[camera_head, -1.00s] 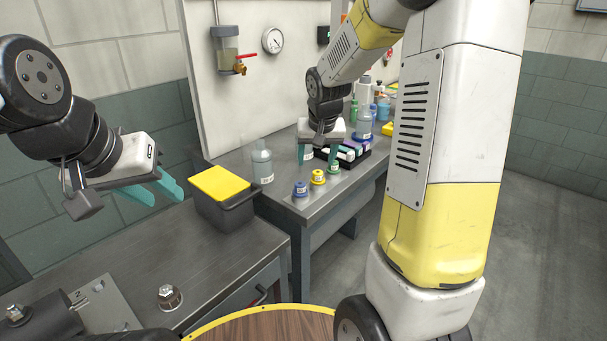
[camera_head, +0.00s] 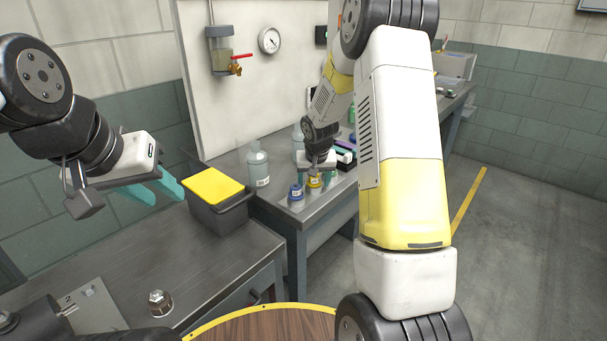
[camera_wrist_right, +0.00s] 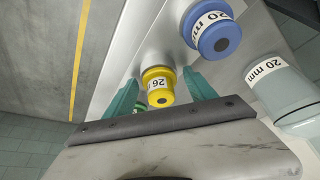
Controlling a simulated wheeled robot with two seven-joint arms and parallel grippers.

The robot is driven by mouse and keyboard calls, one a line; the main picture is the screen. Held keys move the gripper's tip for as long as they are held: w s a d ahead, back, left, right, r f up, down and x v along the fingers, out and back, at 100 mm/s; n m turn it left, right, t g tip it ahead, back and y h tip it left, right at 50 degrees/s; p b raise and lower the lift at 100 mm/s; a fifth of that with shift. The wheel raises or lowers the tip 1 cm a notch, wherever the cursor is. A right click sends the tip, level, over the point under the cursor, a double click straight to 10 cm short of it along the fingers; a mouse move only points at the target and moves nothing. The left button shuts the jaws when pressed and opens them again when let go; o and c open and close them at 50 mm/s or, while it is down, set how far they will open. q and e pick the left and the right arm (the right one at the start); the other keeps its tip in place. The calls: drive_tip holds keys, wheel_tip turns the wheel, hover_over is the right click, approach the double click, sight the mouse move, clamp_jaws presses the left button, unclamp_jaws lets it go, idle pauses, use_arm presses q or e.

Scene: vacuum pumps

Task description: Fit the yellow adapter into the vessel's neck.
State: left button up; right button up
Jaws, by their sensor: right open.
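The yellow adapter (camera_head: 314,182) stands upright on the bench beside a blue adapter (camera_head: 296,192). In the right wrist view the yellow adapter (camera_wrist_right: 157,86) is labelled 26. My right gripper (camera_wrist_right: 160,77) is open above it, with one teal finger on each side, apart from it. In the head view my right gripper (camera_head: 318,178) partly hides it. A clear grey bottle (camera_head: 258,166) stands to the left; the wrist view shows a grey bottle (camera_wrist_right: 284,94) labelled 20 mm. I cannot tell which bottle is the vessel. My left gripper (camera_head: 167,190) is open and empty.
The blue adapter (camera_wrist_right: 214,35), labelled 20 mm, stands close to the yellow one. The near steel table (camera_head: 130,260) is mostly clear.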

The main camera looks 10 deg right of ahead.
drive_tip(key=c, duration=1.4)
drive_tip(key=shift+r, duration=0.15)
